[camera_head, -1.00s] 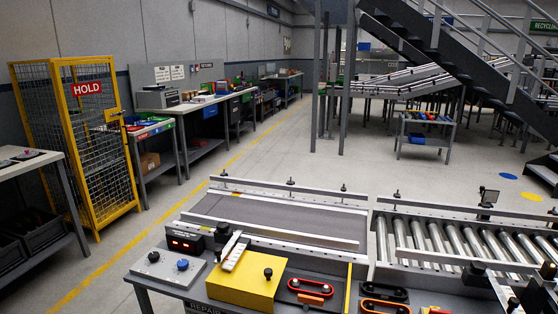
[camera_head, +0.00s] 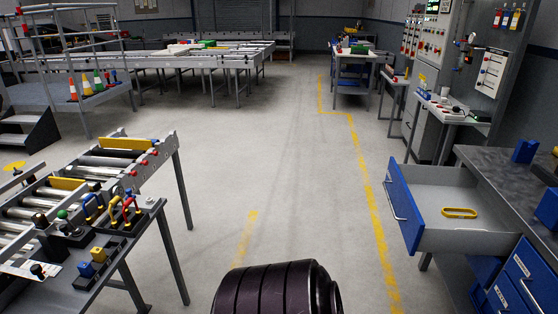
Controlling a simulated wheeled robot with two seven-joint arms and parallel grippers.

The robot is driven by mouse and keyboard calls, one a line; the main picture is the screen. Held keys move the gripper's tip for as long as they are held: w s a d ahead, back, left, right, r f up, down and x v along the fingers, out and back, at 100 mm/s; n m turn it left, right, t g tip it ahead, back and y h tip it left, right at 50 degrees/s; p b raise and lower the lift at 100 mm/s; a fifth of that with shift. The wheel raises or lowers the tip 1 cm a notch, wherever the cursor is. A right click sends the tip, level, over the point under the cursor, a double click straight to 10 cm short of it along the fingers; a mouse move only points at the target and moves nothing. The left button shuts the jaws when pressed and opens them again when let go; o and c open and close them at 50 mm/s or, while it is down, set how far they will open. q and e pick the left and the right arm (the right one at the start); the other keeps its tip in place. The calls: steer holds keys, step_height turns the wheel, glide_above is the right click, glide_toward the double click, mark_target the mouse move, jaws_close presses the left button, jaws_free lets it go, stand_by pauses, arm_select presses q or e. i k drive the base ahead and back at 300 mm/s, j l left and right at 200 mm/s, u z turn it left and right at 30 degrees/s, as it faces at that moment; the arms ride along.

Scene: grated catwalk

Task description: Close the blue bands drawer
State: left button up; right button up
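The blue drawer (camera_head: 402,207) is pulled out from the workbench at the right of the head view. Its blue front faces left and carries a pale bar handle (camera_head: 394,199). Its light grey inside shows a yellow band (camera_head: 459,212) lying on the floor of the drawer. Neither of my grippers is in view. A dark ribbed, rounded part at the bottom middle looks like a link of my own arm, apart from the drawer in the picture.
The grey workbench (camera_head: 490,158) has closed blue drawers (camera_head: 526,272) below. A roller conveyor (camera_head: 80,180) with a tool shelf stands at the left. Control cabinets (camera_head: 432,50) line the right wall. The floor (camera_head: 290,170) between is clear, with a yellow line along it.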

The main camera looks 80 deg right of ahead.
mark_target(417, 194)
steer(key=z, duration=3.65)
steer(key=i+j+z, duration=0.1)
steer(key=z, duration=0.45)
